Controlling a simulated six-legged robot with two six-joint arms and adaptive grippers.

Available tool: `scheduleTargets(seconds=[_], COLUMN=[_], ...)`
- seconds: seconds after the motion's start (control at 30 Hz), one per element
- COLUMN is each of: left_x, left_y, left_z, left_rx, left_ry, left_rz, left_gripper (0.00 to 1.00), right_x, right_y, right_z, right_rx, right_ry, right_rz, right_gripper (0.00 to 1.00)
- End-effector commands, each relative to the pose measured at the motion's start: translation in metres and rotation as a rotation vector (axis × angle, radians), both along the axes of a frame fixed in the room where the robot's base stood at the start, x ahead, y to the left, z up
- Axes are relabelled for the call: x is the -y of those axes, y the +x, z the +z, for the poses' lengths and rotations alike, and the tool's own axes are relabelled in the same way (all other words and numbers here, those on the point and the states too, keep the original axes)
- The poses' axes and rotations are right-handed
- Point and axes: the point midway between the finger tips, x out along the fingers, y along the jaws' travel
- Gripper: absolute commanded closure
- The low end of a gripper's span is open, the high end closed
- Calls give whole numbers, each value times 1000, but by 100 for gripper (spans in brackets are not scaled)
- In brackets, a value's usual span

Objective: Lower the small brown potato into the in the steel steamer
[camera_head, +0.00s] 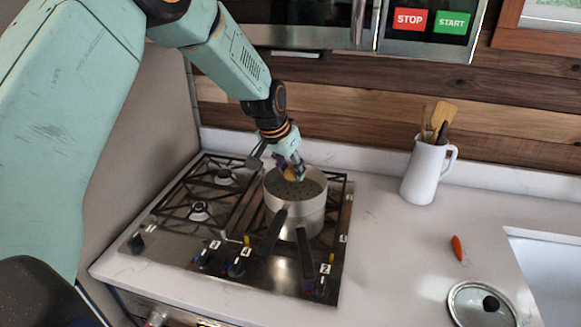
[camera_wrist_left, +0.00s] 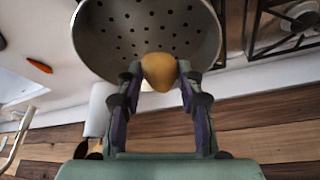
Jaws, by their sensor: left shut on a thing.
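The small brown potato (camera_wrist_left: 159,71) is between the two fingers of my left gripper (camera_wrist_left: 158,82), which is shut on it. In the head view the potato (camera_head: 290,174) shows at the fingertips of my left gripper (camera_head: 292,170), at the opening of the steel steamer (camera_head: 311,204). The steamer stands on the stove, with its perforated inside visible. In the left wrist view the steamer (camera_wrist_left: 101,42) has a floor with many holes, and the potato overlaps its rim side. I cannot tell how far the potato is above the floor. My right gripper is not in view.
The gas stove (camera_head: 190,225) has black grates and front knobs. Dark handles (camera_head: 306,255) stick out from the pot toward the front. A white jug (camera_head: 427,172) with utensils, a carrot (camera_head: 457,248) and a glass lid (camera_head: 480,305) are on the counter to the right.

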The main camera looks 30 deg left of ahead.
Motion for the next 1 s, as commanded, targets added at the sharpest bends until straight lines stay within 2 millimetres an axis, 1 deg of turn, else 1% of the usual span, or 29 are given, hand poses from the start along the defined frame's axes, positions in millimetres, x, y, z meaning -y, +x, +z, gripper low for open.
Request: scheduleTargets(seconds=[1.0], left_x=[0], left_y=[0], left_z=[-11], left_rx=[0], left_ry=[0], left_rz=[0], left_gripper=[94], right_x=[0], right_y=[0], right_z=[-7], right_rx=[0], right_ry=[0], right_rz=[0], right_gripper=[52])
